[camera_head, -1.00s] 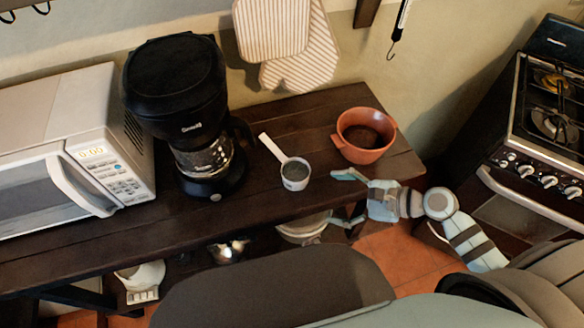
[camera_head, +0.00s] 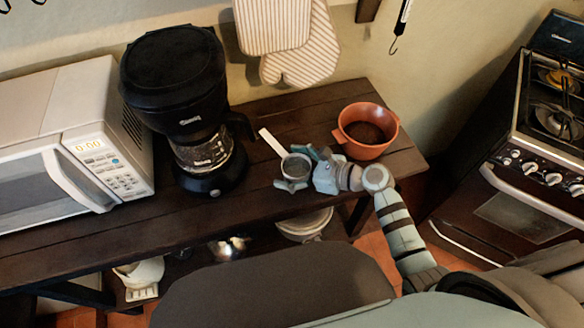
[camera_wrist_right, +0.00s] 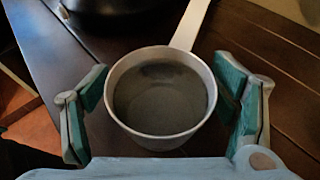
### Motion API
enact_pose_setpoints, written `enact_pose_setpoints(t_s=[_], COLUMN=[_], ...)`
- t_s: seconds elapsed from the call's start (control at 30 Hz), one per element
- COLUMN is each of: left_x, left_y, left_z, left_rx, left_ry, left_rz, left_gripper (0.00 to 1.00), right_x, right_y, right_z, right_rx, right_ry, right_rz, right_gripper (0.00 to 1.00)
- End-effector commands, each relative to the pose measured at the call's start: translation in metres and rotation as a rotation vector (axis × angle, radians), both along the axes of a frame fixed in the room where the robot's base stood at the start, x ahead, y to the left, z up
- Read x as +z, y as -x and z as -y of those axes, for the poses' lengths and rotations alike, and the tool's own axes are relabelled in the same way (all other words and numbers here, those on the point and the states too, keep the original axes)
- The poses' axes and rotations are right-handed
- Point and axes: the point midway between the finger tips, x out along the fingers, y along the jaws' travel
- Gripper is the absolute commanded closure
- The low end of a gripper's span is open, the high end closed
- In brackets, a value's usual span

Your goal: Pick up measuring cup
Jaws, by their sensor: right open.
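The measuring cup (camera_head: 297,168) is a small round grey cup with a long white handle, standing on the dark wooden shelf (camera_head: 95,232). In the head view its handle points up and left toward the coffee maker. My right gripper (camera_head: 296,169) is open, with its fingers on either side of the cup. In the right wrist view the cup (camera_wrist_right: 161,98) sits between the two open fingers (camera_wrist_right: 160,105), with a gap visible on each side. My left gripper is not in view.
A coffee maker (camera_head: 180,85) stands left of the cup, and a white microwave (camera_head: 75,135) is farther left. An orange bowl (camera_head: 366,132) with dark contents stands close behind my right gripper. A stove (camera_head: 535,140) is at the far right.

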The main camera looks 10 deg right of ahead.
Motion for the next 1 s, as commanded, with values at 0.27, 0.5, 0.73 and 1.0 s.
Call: enact_pose_setpoints(t_s=[0.27,0.5,0.73,1.0], left_x=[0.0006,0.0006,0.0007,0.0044], left_y=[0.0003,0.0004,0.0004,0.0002], left_z=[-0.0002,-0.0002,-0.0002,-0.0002], left_rx=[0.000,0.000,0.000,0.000], left_ry=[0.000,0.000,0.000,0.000], left_rz=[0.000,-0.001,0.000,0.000], left_gripper=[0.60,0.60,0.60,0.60], right_x=[0.0005,0.0004,0.0008,0.0087], right_y=[0.0004,0.0005,0.0004,0.0003], right_z=[0.0004,0.0006,0.0005,0.0005], right_rx=[0.000,0.000,0.000,0.001], right_ry=[0.001,0.001,0.001,0.000], right_rz=[0.000,0.000,0.001,0.002], right_gripper=[0.40,0.78,0.79,0.79])
